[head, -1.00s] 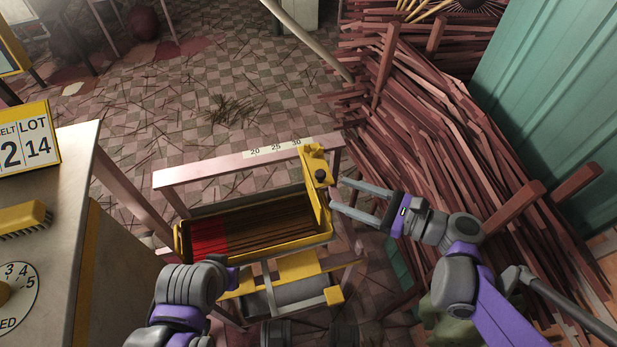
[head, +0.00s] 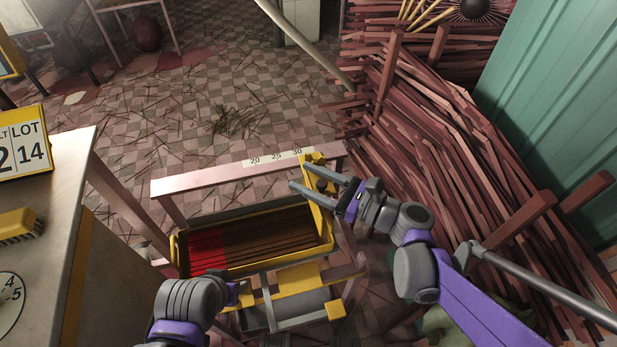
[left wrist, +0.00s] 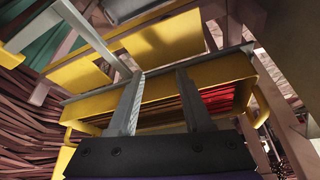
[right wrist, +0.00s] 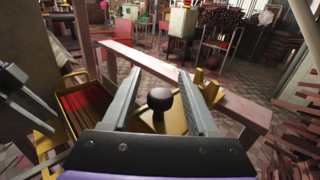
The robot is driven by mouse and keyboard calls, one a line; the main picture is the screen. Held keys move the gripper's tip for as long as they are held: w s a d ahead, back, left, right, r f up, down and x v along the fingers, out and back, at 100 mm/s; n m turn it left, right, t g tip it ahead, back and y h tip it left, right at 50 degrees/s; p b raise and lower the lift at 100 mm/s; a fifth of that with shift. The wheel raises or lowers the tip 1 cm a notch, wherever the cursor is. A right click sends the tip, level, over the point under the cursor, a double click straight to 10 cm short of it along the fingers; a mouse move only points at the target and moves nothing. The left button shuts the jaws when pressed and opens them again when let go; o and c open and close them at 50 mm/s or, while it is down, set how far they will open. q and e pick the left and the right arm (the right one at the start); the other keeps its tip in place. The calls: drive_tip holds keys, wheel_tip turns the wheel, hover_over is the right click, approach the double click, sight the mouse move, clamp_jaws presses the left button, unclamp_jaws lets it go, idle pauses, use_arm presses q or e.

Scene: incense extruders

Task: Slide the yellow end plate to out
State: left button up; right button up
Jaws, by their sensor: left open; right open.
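The yellow end plate (head: 320,218) stands at the right end of the yellow tray (head: 250,269), below the scale rail. My right gripper (head: 298,174) is open over the plate's upper part. In the right wrist view the dark round knob (right wrist: 160,99) on the yellow plate (right wrist: 176,118) sits between the open fingers (right wrist: 160,72), with gaps on both sides. The plate's top is partly hidden by the gripper in the head view.
The pink rail (head: 215,177) carries a scale strip (head: 276,159) marked 20, 25, 30. Red and brown sticks (head: 208,246) lie in the tray. A metal table (head: 70,170) stands left. Piled pink-brown sticks (head: 450,150) crowd the right.

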clamp_jaws()
idle(0.3)
idle(1.2)
